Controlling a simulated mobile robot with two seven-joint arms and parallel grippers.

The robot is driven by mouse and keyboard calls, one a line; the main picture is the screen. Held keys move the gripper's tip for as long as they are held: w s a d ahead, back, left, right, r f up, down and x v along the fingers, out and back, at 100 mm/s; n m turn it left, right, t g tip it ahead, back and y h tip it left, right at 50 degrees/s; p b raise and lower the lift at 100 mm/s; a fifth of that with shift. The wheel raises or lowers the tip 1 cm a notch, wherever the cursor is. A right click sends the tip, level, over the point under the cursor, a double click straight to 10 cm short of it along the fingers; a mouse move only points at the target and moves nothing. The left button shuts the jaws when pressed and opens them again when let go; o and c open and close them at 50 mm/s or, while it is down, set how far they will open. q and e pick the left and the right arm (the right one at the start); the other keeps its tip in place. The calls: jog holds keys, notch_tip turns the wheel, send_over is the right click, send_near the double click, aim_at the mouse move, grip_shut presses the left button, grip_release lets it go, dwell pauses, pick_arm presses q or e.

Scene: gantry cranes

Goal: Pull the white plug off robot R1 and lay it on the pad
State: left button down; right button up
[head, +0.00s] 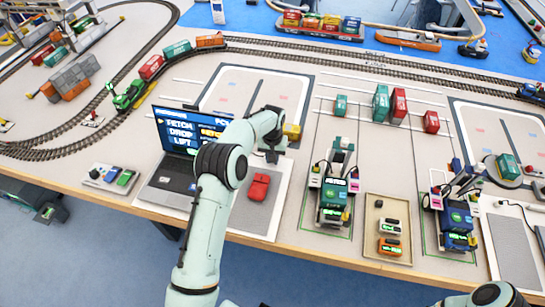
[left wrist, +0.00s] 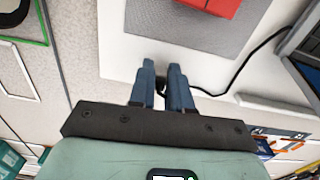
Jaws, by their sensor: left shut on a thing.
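My left gripper (head: 272,154) is over the far end of the white board with the grey pad (head: 256,216), left of a green wheeled robot (head: 334,200). A black cable (left wrist: 235,75) runs from near the fingertips toward the laptop. The pad also shows in the left wrist view (left wrist: 185,38).
A red block (head: 259,187) lies on the pad. The laptop (head: 178,165) stands just left of the board. Another grey pad (head: 515,250) is at far right.

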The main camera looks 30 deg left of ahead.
pick_arm(q)
jog(key=shift+f, duration=0.25)
jog(key=c, duration=1)
grip_release()
notch_tip(320, 180, up, 13)
jog(key=shift+r+p, duration=0.2)
jog(key=shift+p, duration=0.35)
pick_arm(e)
jog(key=shift+w+r, duration=0.55)
jog(key=shift+r, duration=0.2)
jog(key=shift+s, duration=0.1)
